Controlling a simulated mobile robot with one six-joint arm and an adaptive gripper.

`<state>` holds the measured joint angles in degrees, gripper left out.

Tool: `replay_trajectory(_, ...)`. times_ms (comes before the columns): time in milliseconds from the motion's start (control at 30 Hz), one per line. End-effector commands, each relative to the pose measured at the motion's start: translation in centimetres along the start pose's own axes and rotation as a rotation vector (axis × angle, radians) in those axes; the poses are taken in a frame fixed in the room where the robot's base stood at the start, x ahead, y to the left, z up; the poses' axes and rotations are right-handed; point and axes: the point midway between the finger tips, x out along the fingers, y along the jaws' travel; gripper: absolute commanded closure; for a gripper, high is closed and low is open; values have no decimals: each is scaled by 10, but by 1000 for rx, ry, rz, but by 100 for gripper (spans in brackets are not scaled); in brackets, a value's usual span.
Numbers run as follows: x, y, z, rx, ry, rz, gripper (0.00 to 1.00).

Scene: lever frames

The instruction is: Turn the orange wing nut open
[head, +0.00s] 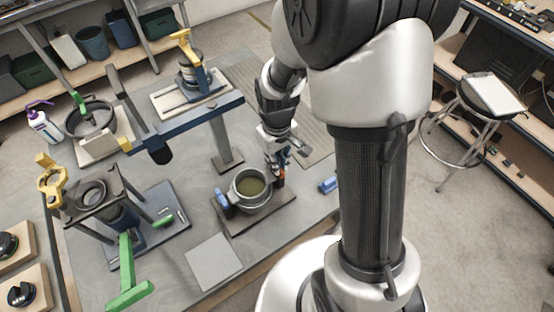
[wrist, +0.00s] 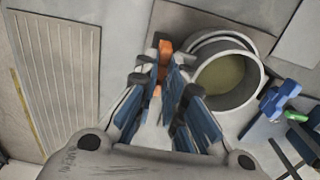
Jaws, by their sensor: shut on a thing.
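The orange wing nut (head: 282,173) is on the right side of a grey round pot (head: 237,189) with olive-green contents, in the head view. In the wrist view the orange wing nut (wrist: 165,46) shows at my fingertips, beside the pot's rim (wrist: 258,84). My gripper (head: 277,166) reaches down to it from above. In the wrist view my gripper (wrist: 166,62) is shut on the orange wing nut, with its fingers on either side. The fingers hide part of the nut, and its exact angle cannot be told.
A blue wing nut (head: 223,203) is on the pot's left side. The pot stands on a dark board (head: 252,219). A blue beam on a post (head: 223,146) stands behind it. A small blue item (head: 328,185) lies to the right. A grey plate (head: 214,262) lies in front.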

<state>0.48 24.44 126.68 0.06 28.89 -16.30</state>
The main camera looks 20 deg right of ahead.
Motion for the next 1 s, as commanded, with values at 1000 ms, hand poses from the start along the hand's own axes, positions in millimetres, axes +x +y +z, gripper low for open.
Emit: replay_trajectory(1000, -20, 0, -2, -2, 5, 2, 70)
